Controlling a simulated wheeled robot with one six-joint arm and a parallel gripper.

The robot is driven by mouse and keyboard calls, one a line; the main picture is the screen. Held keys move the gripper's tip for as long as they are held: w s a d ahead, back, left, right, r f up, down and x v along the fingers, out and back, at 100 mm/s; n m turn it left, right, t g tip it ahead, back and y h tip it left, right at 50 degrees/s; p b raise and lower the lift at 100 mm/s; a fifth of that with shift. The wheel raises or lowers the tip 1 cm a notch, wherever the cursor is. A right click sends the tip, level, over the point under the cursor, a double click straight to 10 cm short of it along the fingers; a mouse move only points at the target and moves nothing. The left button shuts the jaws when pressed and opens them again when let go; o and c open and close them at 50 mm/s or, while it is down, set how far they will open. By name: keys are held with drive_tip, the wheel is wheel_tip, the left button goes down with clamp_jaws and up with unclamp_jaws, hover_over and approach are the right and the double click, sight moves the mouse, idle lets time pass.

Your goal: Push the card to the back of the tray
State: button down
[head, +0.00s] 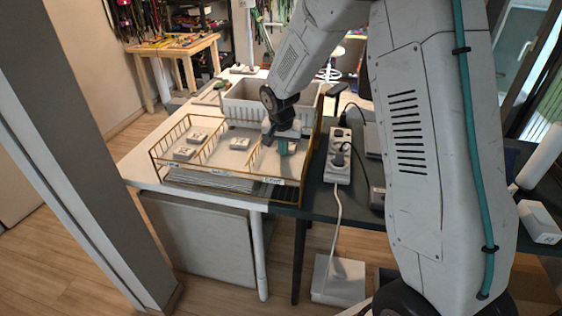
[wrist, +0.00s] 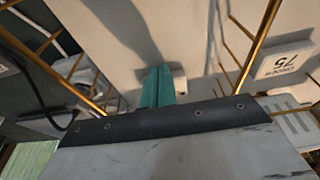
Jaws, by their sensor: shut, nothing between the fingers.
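A gold wire tray (head: 213,163) with a pale floor stands on the table, split by wire dividers. My gripper (head: 284,147) is down in its right-hand compartment, its teal fingers closed together. In the wrist view the fingers (wrist: 157,86) point at the tray floor. A small white piece, likely the card (wrist: 180,79), shows just beside and beyond the fingertips, mostly hidden behind them. I cannot tell whether they touch. Another white card (wrist: 287,62), marked 75, lies past a divider; it seems to be the one in the middle compartment (head: 240,143).
Several white cards (head: 184,153) lie in the left compartment. A white bin (head: 243,103) stands behind the tray. A power strip (head: 339,155) with a black cable lies to the right on the dark table. Wire dividers flank my gripper closely.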

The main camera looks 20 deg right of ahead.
drive_tip(key=shift+w+d, duration=0.85)
drive_tip(key=shift+w, duration=0.3)
drive_tip(key=shift+w+d, duration=0.8)
drive_tip(key=shift+w, duration=0.3)
idle(0.4)
drive_tip(key=shift+r, duration=0.15)
drive_tip(key=shift+s+a+r, duration=0.3)
drive_tip(key=shift+s+r, duration=0.1)
drive_tip(key=shift+r, duration=0.4)
drive_tip(key=shift+s+a+r, duration=0.3)
drive_tip(key=shift+s+r, duration=0.1)
drive_tip(key=shift+r, duration=0.35)
drive_tip(key=shift+s+a+r, duration=0.3)
drive_tip(key=shift+s+r, duration=0.1)
drive_tip(key=shift+r, duration=0.4)
